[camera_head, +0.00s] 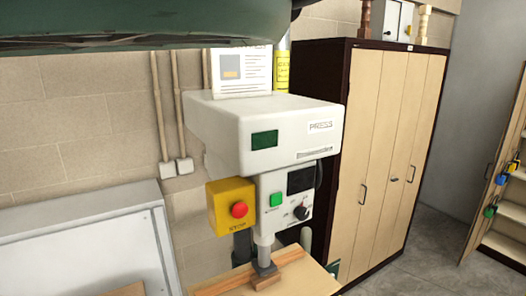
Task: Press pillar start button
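A grey-white pillar press (262,125) marked PRESS stands in the middle of the head view. A dark display (301,179) and a black knob (300,213) sit to the right of the green button. My gripper is not in view.
A wooden board (235,279) lies beneath the press. A tall cabinet (370,150) stands close on its right, and a pale grey cabinet or bench (80,252) on its left. A large dark green shape (140,22) crosses the top left. Grey floor (425,262) is clear at the right.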

